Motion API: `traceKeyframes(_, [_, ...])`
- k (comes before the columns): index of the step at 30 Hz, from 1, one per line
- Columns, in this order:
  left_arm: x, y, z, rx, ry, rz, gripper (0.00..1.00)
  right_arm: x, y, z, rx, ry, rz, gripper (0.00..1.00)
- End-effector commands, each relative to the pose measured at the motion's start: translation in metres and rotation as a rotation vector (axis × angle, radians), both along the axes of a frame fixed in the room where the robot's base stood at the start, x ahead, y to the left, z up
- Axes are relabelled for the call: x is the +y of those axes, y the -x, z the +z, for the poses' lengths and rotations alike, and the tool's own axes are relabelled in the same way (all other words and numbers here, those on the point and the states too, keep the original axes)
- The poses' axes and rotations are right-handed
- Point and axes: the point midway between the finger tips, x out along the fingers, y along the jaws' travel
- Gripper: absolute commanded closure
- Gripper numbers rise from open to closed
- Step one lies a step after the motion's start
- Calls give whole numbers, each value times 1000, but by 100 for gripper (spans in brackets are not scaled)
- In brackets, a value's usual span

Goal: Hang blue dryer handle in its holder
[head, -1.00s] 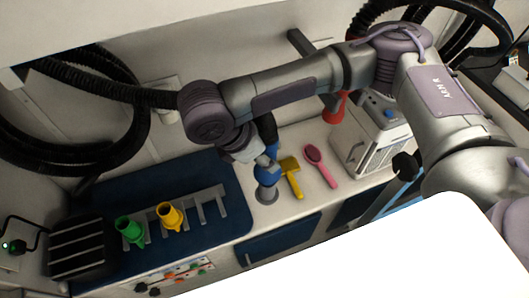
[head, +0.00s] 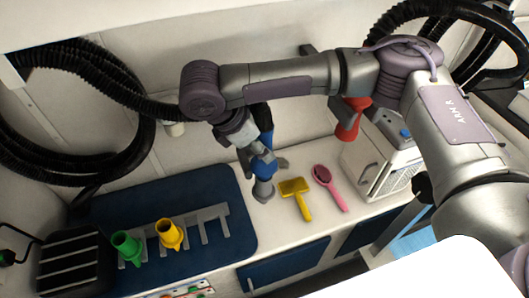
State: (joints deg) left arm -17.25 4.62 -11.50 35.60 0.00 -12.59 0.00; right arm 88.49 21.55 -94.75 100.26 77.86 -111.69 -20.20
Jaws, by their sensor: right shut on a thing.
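The blue dryer handle (head: 263,166) hangs nozzle-down below my right gripper (head: 250,154), which is shut on it. A black hose rises from its top, and its grey nozzle end (head: 263,190) points at the white counter. I cannot tell exactly how far the nozzle is above the counter. The grey slotted holder rack (head: 212,213) stands to the left on the dark blue panel. A green handle (head: 126,245) and a yellow handle (head: 170,233) sit in its left part; the right slots look empty. My left gripper is not in view.
A yellow brush (head: 295,187) and a pink brush (head: 323,175) lie right of the blue handle. A red handle (head: 348,122) is behind my arm, near a white cage-fronted box (head: 382,165). A black ribbed box (head: 75,258) stands left. Black hoses (head: 150,105) loop along the wall.

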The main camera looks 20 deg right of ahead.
Motion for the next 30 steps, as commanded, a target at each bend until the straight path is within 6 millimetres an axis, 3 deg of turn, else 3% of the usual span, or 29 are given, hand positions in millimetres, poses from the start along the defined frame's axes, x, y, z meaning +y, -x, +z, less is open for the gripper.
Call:
traceKeyframes(18, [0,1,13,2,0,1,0,2,-45,1,-2,0,-1,100])
traceKeyframes(30, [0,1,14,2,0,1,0,2,-53,1,-1,0,0,100])
